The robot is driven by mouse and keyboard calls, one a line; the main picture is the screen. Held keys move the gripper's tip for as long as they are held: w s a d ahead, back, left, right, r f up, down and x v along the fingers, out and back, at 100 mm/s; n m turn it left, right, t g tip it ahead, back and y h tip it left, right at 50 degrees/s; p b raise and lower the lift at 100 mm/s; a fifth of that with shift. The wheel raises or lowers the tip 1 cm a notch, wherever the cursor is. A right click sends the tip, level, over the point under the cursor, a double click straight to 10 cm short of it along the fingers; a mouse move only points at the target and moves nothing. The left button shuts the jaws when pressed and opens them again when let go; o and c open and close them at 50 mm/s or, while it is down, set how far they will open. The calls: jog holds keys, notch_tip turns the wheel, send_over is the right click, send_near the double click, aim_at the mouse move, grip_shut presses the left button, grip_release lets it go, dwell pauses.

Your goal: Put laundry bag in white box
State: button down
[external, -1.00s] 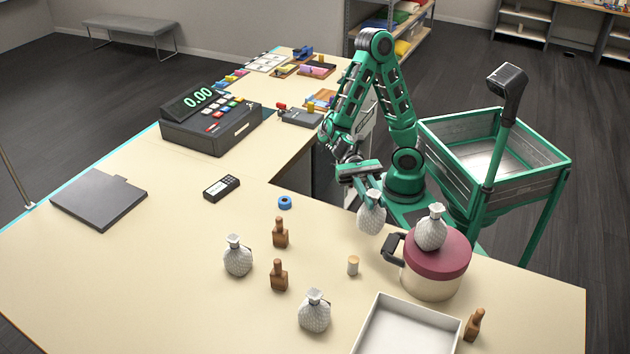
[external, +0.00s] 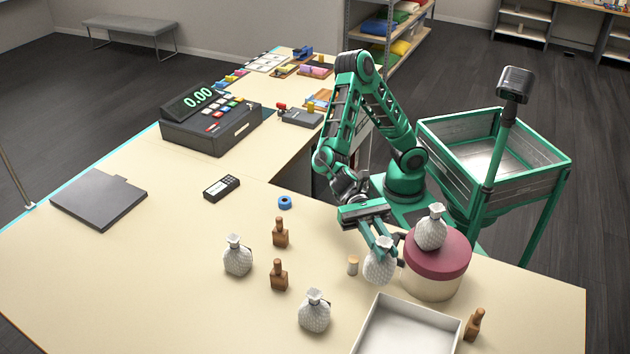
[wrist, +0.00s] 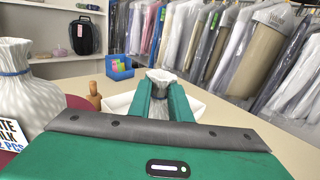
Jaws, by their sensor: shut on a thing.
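My gripper (external: 382,246) is shut on a white textured laundry bag (external: 379,267), held by its neck above the table, left of the red-lidded pot. In the wrist view the bag's top (wrist: 161,76) shows between the two green fingers. The white box (external: 410,326) is open at the front edge of the table, in front of the held bag; it also shows behind the fingers in the wrist view (wrist: 118,102). Other similar bags stand on the table, one at left (external: 238,258) and one at front (external: 314,313). Another (external: 431,229) sits on the pot lid.
The red-lidded pot (external: 436,277) stands close right of the held bag. A small cork-coloured cylinder (external: 353,265) is close left. Brown bottles stand at left (external: 279,276) and right of the box (external: 475,325). A blue ring (external: 285,202) lies farther back.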

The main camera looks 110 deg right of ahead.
aim_at(385, 289)
jog(key=a, duration=1.3)
notch_tip(385, 289, down, 10)
jog(key=shift+a, duration=0.2)
jog(key=shift+f, duration=0.15)
jog(key=c, duration=1.6)
grip_release()
jog(key=shift+f, duration=0.1)
jog(key=shift+c, duration=0.2)
jog(key=d, duration=1.2)
jog(key=shift+w, duration=0.15)
